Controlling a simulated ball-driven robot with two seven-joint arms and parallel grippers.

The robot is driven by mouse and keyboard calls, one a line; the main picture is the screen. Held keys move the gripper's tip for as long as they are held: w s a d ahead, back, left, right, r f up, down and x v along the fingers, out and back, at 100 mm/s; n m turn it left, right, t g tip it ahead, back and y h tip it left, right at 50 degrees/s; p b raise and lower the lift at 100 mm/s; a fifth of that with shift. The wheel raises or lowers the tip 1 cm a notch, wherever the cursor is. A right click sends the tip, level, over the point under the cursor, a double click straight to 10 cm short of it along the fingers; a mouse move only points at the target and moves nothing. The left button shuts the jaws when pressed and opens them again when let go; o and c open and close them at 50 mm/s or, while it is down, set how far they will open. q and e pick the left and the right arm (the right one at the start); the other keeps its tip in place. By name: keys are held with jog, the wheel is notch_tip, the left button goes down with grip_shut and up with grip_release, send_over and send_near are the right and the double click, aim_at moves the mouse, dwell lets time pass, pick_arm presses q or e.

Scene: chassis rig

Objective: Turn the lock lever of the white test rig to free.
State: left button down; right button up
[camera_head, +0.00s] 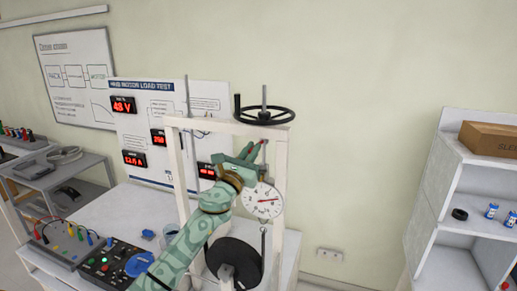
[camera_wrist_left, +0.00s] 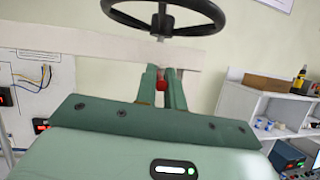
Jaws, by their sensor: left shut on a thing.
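The white test rig (camera_head: 281,165) is an upright frame on the bench, and its crossbar also shows in the left wrist view (camera_wrist_left: 60,56). My left gripper (camera_head: 254,150) is at the rig just below the crossbar, above the dial gauge. In the left wrist view, the gripper (camera_wrist_left: 162,88) is shut on a small red part (camera_wrist_left: 162,85), which looks like the lock lever's end. The fingers hide most of the lever, so I cannot tell its angle. My right gripper is not in view.
A black handwheel (camera_head: 264,116) tops the rig. A round dial gauge (camera_head: 263,201) hangs inside it above a black wheel (camera_head: 234,259). A control panel (camera_head: 107,263) is on the bench at left. A white shelf (camera_head: 452,180) stands at right, with clear wall between.

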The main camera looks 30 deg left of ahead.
pick_arm(q)
jog(key=a+m+h+b, duration=0.1)
jog(key=h+b, duration=0.2)
jog(key=a+m+h+b, duration=0.1)
jog(key=m+h+b, duration=0.1)
jog(key=h+b, duration=0.1)
jog(key=a+m+g+h+b, duration=0.1)
jog(key=m+h+b, duration=0.1)
jog(key=h+b, duration=0.1)
jog(key=shift+w+a+h+b, duration=0.15)
jog(key=shift+a+h+b, duration=0.15)
jog(key=shift+b, duration=0.35)
jog(key=c, duration=1.5)
grip_release()
jog(key=shift+w, duration=0.1)
